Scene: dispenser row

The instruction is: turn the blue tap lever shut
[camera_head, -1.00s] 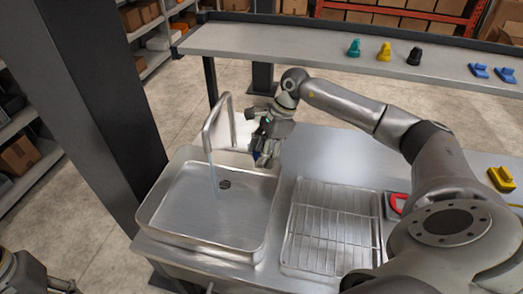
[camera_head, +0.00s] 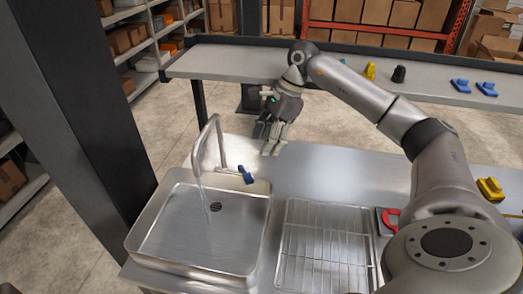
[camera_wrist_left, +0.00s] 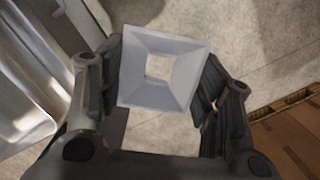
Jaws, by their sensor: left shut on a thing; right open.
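The blue tap lever (camera_head: 246,174) sits at the right of the base of the curved metal tap (camera_head: 209,135), behind the sink (camera_head: 135,240). A thin pale stream of water (camera_head: 206,203) runs from the spout into the sink. My right gripper (camera_head: 270,142) is open and empty, above and behind the lever in the picture, apart from it. My left gripper (camera_wrist_left: 160,100) shows only in the left wrist view. It is shut on a pale square funnel-like piece (camera_wrist_left: 133,75) with a square hole in its middle.
A wire rack (camera_head: 322,245) lies right of the sink. A red piece (camera_head: 391,220) and a yellow piece (camera_head: 490,190) are farther right. A back shelf (camera_head: 235,62) holds small coloured pieces. A dark post (camera_head: 85,130) stands left of the sink.

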